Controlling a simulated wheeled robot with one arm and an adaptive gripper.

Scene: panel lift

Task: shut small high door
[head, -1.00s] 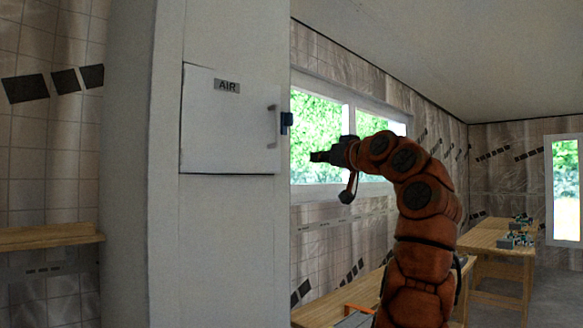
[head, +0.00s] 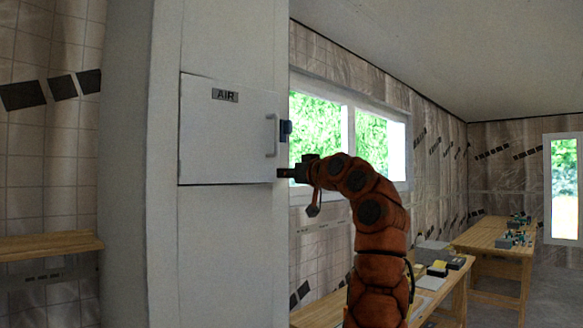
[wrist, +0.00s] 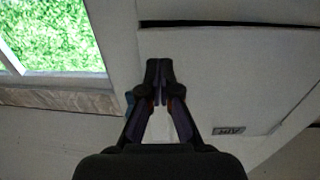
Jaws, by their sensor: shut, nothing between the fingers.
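The small high door (head: 225,140) is a white panel marked AIR, set in a tall white cabinet (head: 232,245). My gripper (head: 282,174) is at the door's lower right corner in the head view. In the wrist view my gripper (wrist: 160,72) is shut and empty in front of the door panel (wrist: 225,75), which appears upside down. A dark gap runs along one door edge there. Contact cannot be told, nor whether the door is flush. The handle is hidden there.
A window (head: 350,130) is behind my arm. A wooden shelf (head: 45,247) is on the left wall. Wooden benches (head: 490,238) with small items stand at the right and back. Open floor (head: 550,290) shows at the far right.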

